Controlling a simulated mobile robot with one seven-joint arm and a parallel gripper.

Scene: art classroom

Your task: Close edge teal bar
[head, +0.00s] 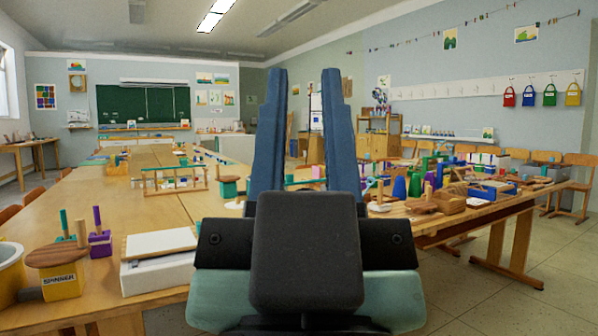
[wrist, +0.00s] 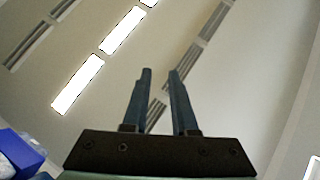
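My gripper (head: 304,85) points up and forward in the middle of the head view. Its two blue fingers stand apart with nothing visible between them. In the wrist view my gripper (wrist: 160,75) shows both fingers apart against the ceiling, and no teal bar is seen there. Several teal pieces show in the head view. A thin teal bar (head: 172,167) runs along a low wooden frame on the left table. Another teal piece (head: 302,182) shows far behind the gap between my fingers, partly hidden by them. I cannot tell which one is the task's bar.
A long wooden table (head: 130,207) fills the left and middle. The right tabletop is crowded with toys. Floor (head: 500,300) is clear at front right.

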